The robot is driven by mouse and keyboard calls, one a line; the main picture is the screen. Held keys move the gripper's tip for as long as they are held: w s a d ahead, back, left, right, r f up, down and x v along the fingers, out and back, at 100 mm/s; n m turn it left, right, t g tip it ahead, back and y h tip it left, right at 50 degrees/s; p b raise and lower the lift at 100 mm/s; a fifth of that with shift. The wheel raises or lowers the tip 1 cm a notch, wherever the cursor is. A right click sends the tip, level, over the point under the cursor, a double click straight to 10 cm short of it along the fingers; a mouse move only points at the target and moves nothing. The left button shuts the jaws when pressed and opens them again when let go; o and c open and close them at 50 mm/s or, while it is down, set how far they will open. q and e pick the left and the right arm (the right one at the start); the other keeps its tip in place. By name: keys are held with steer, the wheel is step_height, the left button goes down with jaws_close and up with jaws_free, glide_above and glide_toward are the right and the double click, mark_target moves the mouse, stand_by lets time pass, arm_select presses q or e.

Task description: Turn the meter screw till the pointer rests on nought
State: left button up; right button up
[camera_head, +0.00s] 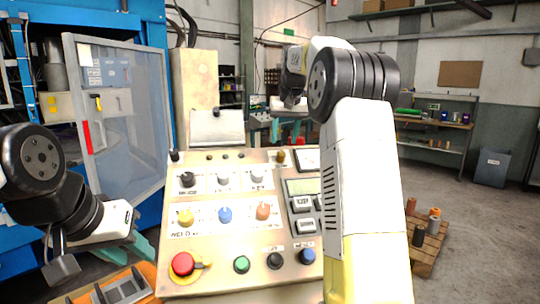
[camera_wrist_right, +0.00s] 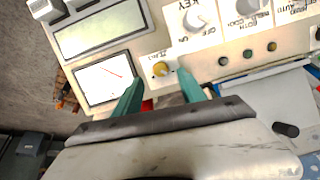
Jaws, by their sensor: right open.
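The meter (camera_wrist_right: 92,90) is a white dial in a dark frame. Its thin red pointer (camera_wrist_right: 115,72) stands slanted; the scale is too small to read. The screw (camera_wrist_right: 160,69) is a small yellow slotted knob beside the meter, and it shows brownish in the head view (camera_head: 281,157). My right gripper (camera_wrist_right: 158,82) is open, with its teal fingertips on either side of the screw and a gap on both sides. The head view shows the meter (camera_head: 308,160) partly hidden by my right arm. My left gripper (camera_head: 124,265) is open and empty at the lower left.
The sloping control panel (camera_head: 200,245) carries several knobs, a red emergency button (camera_head: 183,263) and a display (camera_head: 303,186). A glazed door (camera_head: 130,120) of a blue machine stands at the left. A pallet with spools (camera_head: 433,225) is on the floor at the right.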

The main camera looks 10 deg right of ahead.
mark_target(282, 153)
steer(key=x, duration=0.8)
steer(key=shift+r, duration=0.1)
jaws_close()
